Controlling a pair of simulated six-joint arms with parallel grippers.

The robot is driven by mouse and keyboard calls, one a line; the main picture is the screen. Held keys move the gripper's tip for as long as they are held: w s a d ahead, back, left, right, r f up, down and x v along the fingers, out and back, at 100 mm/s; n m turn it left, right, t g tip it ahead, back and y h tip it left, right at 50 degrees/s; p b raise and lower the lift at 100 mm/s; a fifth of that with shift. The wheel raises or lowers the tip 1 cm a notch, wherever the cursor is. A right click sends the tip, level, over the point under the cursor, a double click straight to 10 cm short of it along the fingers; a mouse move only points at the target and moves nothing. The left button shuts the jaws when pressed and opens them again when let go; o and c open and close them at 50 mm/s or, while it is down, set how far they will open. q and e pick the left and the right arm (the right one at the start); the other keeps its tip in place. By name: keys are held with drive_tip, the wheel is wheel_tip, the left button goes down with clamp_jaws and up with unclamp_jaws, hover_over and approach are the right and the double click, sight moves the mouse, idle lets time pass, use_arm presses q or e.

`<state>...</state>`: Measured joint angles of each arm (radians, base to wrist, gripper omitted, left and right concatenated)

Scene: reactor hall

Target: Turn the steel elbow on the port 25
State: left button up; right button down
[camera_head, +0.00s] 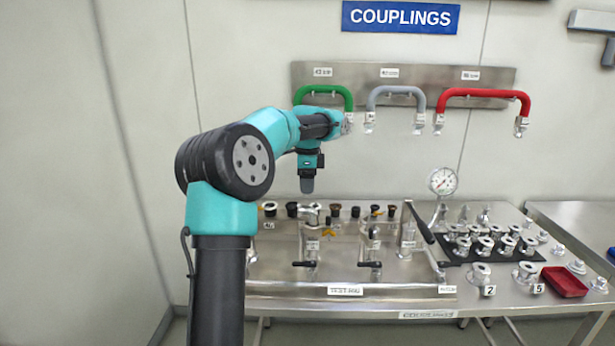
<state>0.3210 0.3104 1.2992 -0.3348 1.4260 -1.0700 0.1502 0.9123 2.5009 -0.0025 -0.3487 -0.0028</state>
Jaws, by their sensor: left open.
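The table carries a steel test panel (350,291) with several upright ports. A steel elbow (312,212) appears to sit on top of the left port (312,232); the small label on this port is too small to read, so I cannot tell whether it says 25. My left gripper (307,186) points down and is open, with no object visible in it. In the picture it is just above the elbow, apart from it. The fingers are seen edge-on, so the gap between them is hidden. My right gripper is out of view.
Black-handled valves (304,264) sit low on the panel. A lever (420,222) and a pressure gauge (442,181) rise at right. Several fittings stand on a black mat (459,251), near a red tray (564,282). Green (324,91), grey and red (484,93) hoses hang behind.

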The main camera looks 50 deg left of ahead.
sight(308, 208)
use_arm(q)
drive_tip(key=shift+f, duration=3.85)
drive_tip(key=c, duration=0.8)
drive_tip(key=shift+o, duration=0.2)
drive_tip(key=shift+s+d+n, duration=0.1)
drive_tip(key=shift+d+n, duration=0.1)
drive_tip(key=shift+n, duration=1.1)
drive_tip(key=shift+d+n, duration=0.1)
drive_tip(key=shift+n, duration=0.8)
drive_tip(key=shift+s+n, duration=0.1)
drive_tip(key=shift+n, duration=0.3)
drive_tip(key=shift+d, duration=0.1)
